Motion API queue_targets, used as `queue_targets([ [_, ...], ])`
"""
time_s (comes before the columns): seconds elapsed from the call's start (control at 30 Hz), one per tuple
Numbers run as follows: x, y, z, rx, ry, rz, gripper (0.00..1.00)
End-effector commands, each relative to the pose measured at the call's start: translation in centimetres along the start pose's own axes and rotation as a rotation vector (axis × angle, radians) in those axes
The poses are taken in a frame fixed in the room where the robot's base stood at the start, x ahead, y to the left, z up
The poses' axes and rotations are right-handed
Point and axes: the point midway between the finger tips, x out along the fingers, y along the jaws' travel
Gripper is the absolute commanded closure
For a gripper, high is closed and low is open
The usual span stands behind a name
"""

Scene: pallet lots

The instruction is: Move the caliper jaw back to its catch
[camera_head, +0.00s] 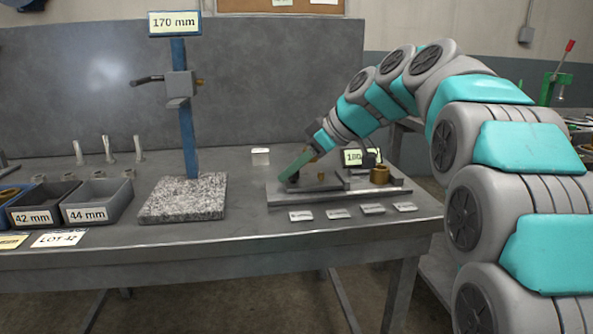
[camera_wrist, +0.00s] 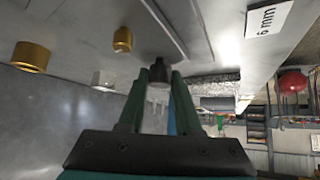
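The caliper fixture (camera_head: 412,189) is a low grey plate with a rail on the right part of the bench. My gripper (camera_head: 285,179) reaches down to its left end, with green fingers slanting to the lower left. In the wrist view, my gripper (camera_wrist: 160,78) has its fingertips closed on both sides of a small dark knob (camera_wrist: 158,66). The knob appears to belong to the caliper jaw; the jaw's body is mostly hidden by the fingers. A brass cylinder (camera_head: 379,174) stands at the fixture's right end. The catch cannot be clearly made out.
A blue height stand (camera_head: 187,130) on a granite base (camera_head: 184,198) stands left of the fixture. Grey bins (camera_head: 119,202) sit at the far left. Several small labels (camera_head: 339,213) lie before the fixture. A small white block (camera_head: 260,156) is behind it. Bench between stand and fixture is clear.

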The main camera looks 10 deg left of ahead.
Motion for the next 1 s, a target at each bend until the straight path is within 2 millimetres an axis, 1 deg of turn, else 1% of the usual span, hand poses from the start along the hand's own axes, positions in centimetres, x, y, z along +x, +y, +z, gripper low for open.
queue_targets([
  [0.03, 0.2, -0.2, -0.2, -0.003, 0.001, -0.005, 0.63],
  [0.2, 0.1, -0.1, -0.1, -0.002, 0.001, -0.003, 0.44],
  [0.27, 0.1, -0.1, -0.1, -0.002, 0.000, -0.003, 0.38],
  [0.53, 0.0, -0.1, -0.1, -0.002, 0.000, -0.002, 0.38],
  [0.67, -0.6, -0.1, -0.1, -0.003, 0.002, -0.001, 0.38],
  [0.77, -1.6, -0.1, -0.1, -0.002, 0.002, -0.002, 0.38],
  [1.0, -5.5, -0.1, -0.1, -0.003, 0.001, -0.002, 0.38],
])
